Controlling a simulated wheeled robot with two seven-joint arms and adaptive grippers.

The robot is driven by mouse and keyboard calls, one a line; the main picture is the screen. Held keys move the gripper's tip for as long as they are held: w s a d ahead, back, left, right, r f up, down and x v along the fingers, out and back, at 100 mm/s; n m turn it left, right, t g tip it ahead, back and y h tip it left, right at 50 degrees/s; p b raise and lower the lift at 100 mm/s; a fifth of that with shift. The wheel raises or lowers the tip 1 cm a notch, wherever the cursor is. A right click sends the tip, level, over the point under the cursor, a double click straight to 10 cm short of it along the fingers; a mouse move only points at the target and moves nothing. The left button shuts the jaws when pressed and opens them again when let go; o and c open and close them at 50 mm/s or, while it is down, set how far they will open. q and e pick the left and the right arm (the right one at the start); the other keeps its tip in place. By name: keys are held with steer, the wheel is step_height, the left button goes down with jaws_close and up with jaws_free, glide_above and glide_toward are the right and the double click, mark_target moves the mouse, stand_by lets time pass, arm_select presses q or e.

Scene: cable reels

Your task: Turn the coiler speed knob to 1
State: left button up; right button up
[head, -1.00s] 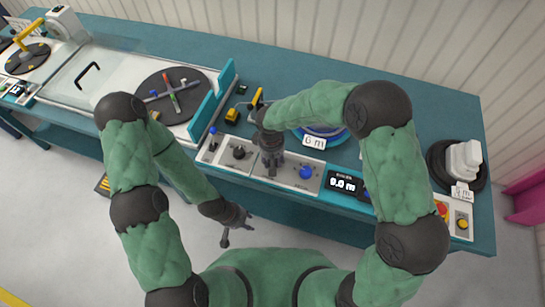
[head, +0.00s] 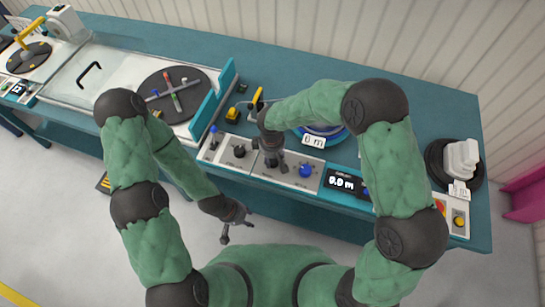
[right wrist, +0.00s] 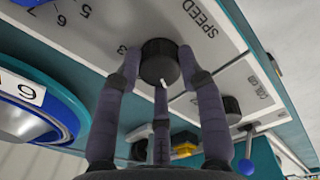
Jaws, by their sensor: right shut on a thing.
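The black coiler speed knob (right wrist: 160,60) shows in the right wrist view on a pale panel, beside the word SPEED and the dial numbers 3, 5, 6 and 7. A white mark shows on its lower edge; the number it points at is hidden. My right gripper (right wrist: 160,75) has its fingers around the knob and is shut on it. In the head view my right gripper (head: 272,162) points down at the front control panel (head: 285,180) and hides the knob. My left gripper (head: 237,231) hangs empty in front of the bench, its fingers apart.
Another black knob (head: 238,151) and a blue-topped lever (head: 214,130) stand left of my right gripper. A blue button (head: 306,170) and a display (head: 342,182) are to its right. A reel marked with a tag (head: 314,141) lies behind.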

mark_target(272, 161)
steer(key=shift+s+d+f, duration=0.1)
steer(key=shift+s, duration=0.05)
steer(key=o, duration=1.1)
steer(key=shift+o, duration=0.2)
steer(key=shift+r, duration=0.3)
step_height(272, 161, up, 12)
steer(key=shift+f, duration=0.25)
steer(key=shift+s, duration=0.1)
